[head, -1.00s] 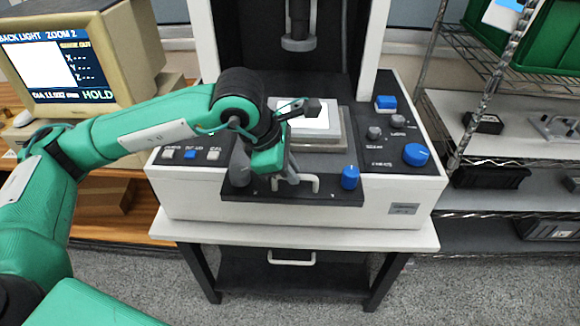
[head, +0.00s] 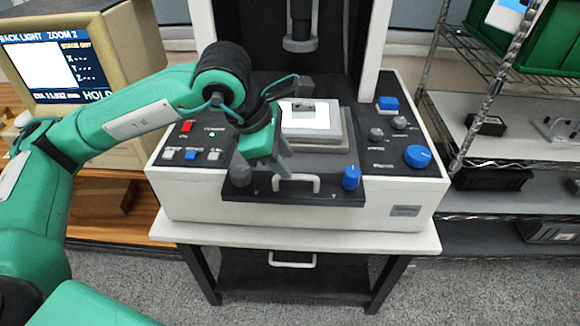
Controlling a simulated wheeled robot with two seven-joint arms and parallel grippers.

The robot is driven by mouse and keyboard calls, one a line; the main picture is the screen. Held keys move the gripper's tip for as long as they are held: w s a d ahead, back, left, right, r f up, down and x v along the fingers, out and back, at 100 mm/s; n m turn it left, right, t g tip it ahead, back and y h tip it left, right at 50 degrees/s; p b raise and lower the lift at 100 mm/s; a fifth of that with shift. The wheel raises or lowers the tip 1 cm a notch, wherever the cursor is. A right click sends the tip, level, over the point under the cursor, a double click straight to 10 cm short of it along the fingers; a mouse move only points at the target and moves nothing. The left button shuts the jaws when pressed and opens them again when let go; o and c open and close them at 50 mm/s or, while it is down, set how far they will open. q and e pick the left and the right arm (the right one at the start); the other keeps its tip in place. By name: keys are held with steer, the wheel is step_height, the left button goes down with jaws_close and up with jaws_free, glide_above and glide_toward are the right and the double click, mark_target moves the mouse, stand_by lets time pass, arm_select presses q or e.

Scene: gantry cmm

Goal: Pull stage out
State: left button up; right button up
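The stage is a dark carriage (head: 325,190) at the front of the white measuring machine, and it stands out to the front edge. It carries a grey plate with a lit white window (head: 305,122); a small dark part (head: 303,107) lies on the window. A pale bar handle (head: 297,182) is on the stage's front, between a dark grey knob (head: 240,177) and a blue knob (head: 351,177). My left gripper (head: 268,168) is just left of and above the handle, apart from it. Its fingers look spread and empty. My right gripper is out of view.
A monitor (head: 70,62) stands at the left. The machine's column (head: 302,44) hangs behind the stage. Control panels with buttons and a big blue knob (head: 417,156) flank the stage. A wire shelf (head: 500,110) stands right. The space in front is clear.

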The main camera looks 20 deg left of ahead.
arm_select(q)
steer(key=v, duration=0.9)
steer(key=shift+r, duration=0.2)
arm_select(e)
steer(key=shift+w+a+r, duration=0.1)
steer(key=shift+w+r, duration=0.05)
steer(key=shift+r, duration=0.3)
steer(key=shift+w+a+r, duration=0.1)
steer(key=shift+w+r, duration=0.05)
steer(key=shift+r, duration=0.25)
arm_select(q)
steer(key=shift+s+a, duration=0.1)
steer(key=shift+s, duration=0.05)
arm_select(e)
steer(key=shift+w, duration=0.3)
